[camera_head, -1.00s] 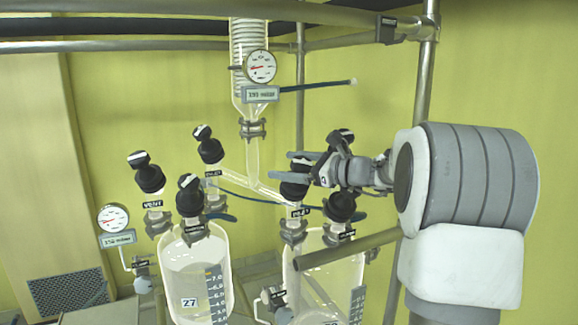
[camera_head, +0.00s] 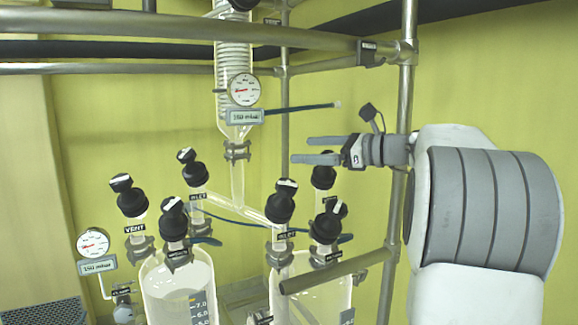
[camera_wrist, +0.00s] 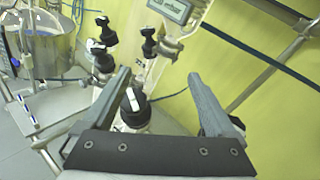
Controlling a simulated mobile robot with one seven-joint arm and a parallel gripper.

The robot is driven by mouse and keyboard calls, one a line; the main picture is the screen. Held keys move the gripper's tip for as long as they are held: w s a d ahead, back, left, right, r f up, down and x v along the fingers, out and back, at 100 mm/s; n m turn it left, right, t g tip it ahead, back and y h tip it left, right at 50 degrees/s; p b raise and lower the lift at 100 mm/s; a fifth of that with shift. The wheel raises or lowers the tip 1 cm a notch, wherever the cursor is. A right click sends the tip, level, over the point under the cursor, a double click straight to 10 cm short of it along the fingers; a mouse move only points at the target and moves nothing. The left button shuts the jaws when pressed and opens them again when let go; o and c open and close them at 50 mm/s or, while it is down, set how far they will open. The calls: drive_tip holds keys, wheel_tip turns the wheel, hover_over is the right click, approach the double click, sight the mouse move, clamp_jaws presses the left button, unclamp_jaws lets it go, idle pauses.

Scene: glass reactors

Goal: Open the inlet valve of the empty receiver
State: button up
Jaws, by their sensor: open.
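Two glass receivers stand side by side in the head view. The left receiver (camera_head: 165,290) shows a surface line inside; the right receiver (camera_head: 310,290) looks clear, but its lower part is cut off. The right receiver's inlet valve (camera_head: 280,207) has a black knob with a white bar, above an INLET label. The left receiver's inlet valve (camera_head: 195,174) is similar. My gripper (camera_head: 308,151) is open and empty, above and slightly right of the right inlet knob, fingers pointing left. In the wrist view, a black knob (camera_wrist: 133,108) with a white bar shows between the fingers, below the fingertips (camera_wrist: 160,76).
More black knobs crowd around: left vent (camera_head: 130,197), left front valve (camera_head: 174,217), right rear valve (camera_head: 323,176), right front valve (camera_head: 327,226). A glass condenser with a gauge (camera_head: 243,90) hangs behind. Metal frame bars (camera_head: 340,270) cross in front. Open air lies above the valves.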

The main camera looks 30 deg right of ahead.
drive_tip(key=shift+s+d+r, duration=0.8)
drive_tip(key=shift+s+d, duration=0.2)
drive_tip(key=s+a+f+n+g+h, duration=0.1)
drive_tip(key=s+a+f+n+g, duration=0.25)
drive_tip(key=a+f, duration=0.35)
drive_tip(key=s+a+f+n+g, duration=0.25)
drive_tip(key=a+f+n, duration=0.25)
drive_tip(key=a, duration=0.3)
drive_tip(key=s+a+f+n+g+h, duration=0.1)
drive_tip(key=s+a+f+n+g, duration=0.25)
drive_tip(key=a+f, duration=0.35)
drive_tip(key=s+f+n+h, duration=0.3)
drive_tip(key=s+n, duration=0.3)
drive_tip(key=s, duration=0.2)
drive_tip(key=s+f+n+t+h, duration=0.1)
drive_tip(key=s+f+n+h, duration=0.3)
drive_tip(key=s+n, duration=0.3)
drive_tip(key=shift+s+a+f+n+h, duration=0.15)
drive_tip(key=shift+s+a+n+h, duration=0.25)
drive_tip(key=shift+s, duration=0.5)
